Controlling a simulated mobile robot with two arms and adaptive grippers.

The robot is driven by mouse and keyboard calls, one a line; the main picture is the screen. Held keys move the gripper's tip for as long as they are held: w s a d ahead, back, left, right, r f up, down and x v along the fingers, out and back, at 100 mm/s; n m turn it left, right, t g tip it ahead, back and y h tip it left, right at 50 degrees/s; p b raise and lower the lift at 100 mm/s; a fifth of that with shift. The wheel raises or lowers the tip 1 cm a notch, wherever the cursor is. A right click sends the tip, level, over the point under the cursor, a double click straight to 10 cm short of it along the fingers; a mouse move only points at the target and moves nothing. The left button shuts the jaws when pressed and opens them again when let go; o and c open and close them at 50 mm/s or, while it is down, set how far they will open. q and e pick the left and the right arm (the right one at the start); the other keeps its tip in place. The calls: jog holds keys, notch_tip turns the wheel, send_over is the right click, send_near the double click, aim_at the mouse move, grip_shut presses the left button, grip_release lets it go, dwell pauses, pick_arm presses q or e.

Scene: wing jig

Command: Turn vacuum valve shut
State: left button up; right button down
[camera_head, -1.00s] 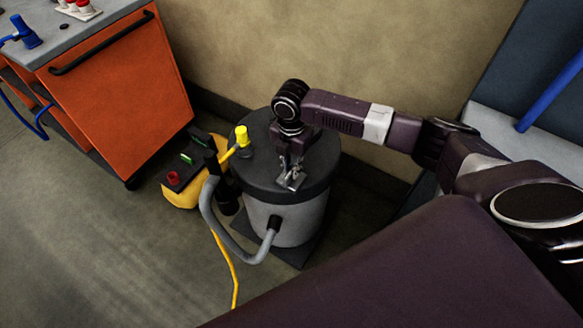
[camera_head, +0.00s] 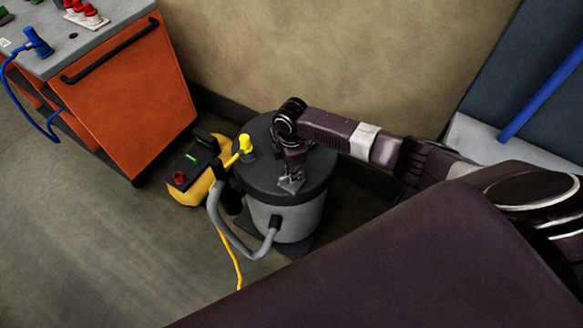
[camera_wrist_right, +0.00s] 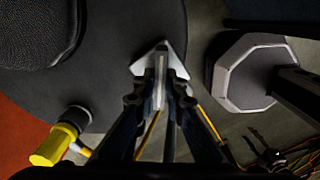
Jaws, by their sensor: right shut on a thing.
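A grey drum-shaped canister with a dark round lid (camera_head: 262,180) stands on the floor by the wall. A yellow-handled valve (camera_head: 246,146) sits on the lid's left side; it also shows at the lower left of the right wrist view (camera_wrist_right: 55,146). My right gripper (camera_head: 291,182) points down over the lid's front part, to the right of the valve and apart from it. In the right wrist view its fingers (camera_wrist_right: 160,90) are close together on a small pale metal piece (camera_wrist_right: 145,68). What that piece belongs to is unclear. My left gripper is not in view.
A yellow unit with a black top (camera_head: 192,187) stands just left of the canister. A grey hose (camera_head: 228,235) loops in front, and a yellow cable (camera_head: 233,262) runs along the floor. An orange cabinet (camera_head: 135,100) is at left. Floor at the lower left is clear.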

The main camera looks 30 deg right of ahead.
jog(key=m+p, duration=0.4)
jog(key=m, duration=0.1)
jog(key=shift+r+m, duration=0.2)
jog(key=shift+m, duration=0.1)
jog(key=shift+f+m+p, duration=0.1)
jog(key=shift+m+p, duration=1.15)
jog(key=shift+m, duration=1.05)
jog(key=shift+w, duration=0.1)
jog(key=c, duration=2)
grip_release()
notch_tip(320, 180, up, 12)
jog(key=shift+f, duration=0.1)
